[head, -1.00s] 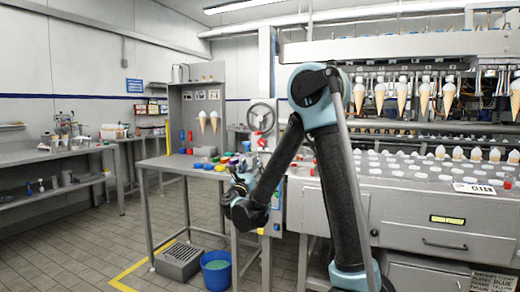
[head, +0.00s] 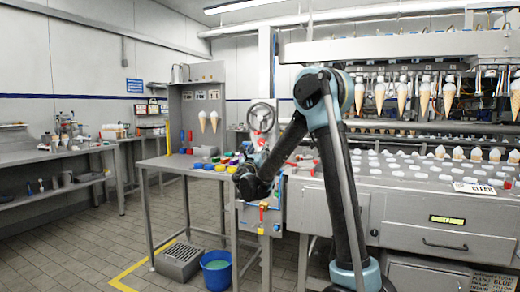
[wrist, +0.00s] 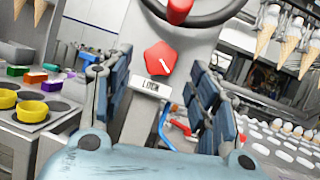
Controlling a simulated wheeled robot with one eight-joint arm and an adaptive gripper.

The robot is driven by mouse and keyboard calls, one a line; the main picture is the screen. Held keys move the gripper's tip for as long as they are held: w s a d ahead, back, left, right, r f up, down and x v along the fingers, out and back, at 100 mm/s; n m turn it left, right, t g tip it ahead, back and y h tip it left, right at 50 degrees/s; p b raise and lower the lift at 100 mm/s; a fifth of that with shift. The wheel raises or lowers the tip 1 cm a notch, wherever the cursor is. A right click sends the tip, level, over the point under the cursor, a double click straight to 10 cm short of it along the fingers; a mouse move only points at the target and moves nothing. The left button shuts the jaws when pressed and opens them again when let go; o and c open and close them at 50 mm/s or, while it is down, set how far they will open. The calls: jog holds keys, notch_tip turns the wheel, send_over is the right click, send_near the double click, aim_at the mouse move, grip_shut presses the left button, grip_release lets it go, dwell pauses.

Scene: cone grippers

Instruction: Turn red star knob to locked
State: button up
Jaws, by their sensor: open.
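The red star knob (wrist: 160,58) is on a grey panel in the upper middle of the wrist view, with a short pale pointer line on its face. A small white label plate (wrist: 152,87) sits just below it; its lettering is too blurred to read surely. My gripper (wrist: 160,92) is open and empty, its blue-grey fingers spread left and right, with the knob beyond and between them, not touched. In the head view the knob (head: 261,142) shows small, just past my gripper (head: 258,160), whose fingers are mostly hidden behind my wrist.
A handwheel (head: 262,116) with a red handle (wrist: 180,10) is just above the knob. Red and blue levers (wrist: 180,128) lie low at right. Yellow cups (wrist: 30,111) stand on the left table. The cone machine (head: 420,190) fills the right side.

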aim_at(261, 144)
jog(key=shift+x, duration=1.55)
jog(key=c, duration=1.1)
